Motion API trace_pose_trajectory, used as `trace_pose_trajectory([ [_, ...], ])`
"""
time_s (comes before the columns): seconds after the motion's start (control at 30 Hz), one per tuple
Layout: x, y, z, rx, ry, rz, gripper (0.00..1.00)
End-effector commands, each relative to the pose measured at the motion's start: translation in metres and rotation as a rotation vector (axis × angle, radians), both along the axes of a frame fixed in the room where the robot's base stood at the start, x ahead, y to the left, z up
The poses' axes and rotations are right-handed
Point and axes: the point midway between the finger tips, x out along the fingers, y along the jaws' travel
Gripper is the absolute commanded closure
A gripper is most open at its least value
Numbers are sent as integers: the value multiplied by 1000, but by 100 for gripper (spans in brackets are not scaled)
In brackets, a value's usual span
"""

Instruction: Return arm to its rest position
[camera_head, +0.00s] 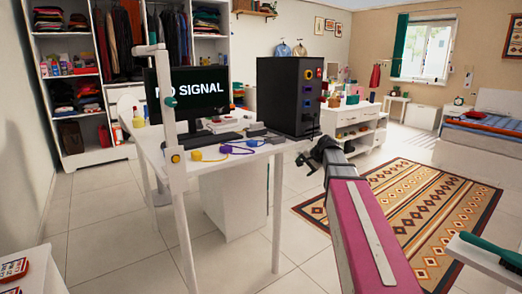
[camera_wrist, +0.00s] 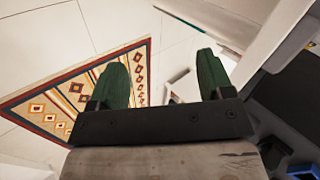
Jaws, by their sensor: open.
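My gripper (camera_wrist: 164,62) shows in the wrist view with its two dark green fingers spread wide apart. Nothing is between them, only the pale tiled floor and some white furniture beyond. The patterned rug (camera_wrist: 65,100) lies below and to the left of the fingers. In the head view my arm (camera_head: 358,225), with a pink side and a grey strip, reaches up from the bottom right. Its dark far end is just right of the white desk's corner; the fingers cannot be made out clearly there.
The white desk (camera_head: 180,150) holds a monitor (camera_head: 190,98), a black cabinet (camera_head: 287,95) and coloured yarn-like items. The open wardrobe (camera_head: 85,75) stands behind. A white surface with a dark green object (camera_head: 490,250) is at lower right.

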Motion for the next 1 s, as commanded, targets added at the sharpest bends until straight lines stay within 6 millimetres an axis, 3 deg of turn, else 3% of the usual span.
trace_pose_trajectory([
  [0.03, -20, 4, -26, -42, 27, 30, 26],
  [0.2, -69, 11, -99, -192, 107, 149, 26],
  [0.5, -170, 14, -204, -430, 254, 394, 26],
  [0.73, -239, 11, -255, -568, 354, 576, 26],
  [0.87, -259, 9, -268, -607, 385, 635, 26],
  [1.0, -266, 7, -272, -623, 396, 659, 26],
])
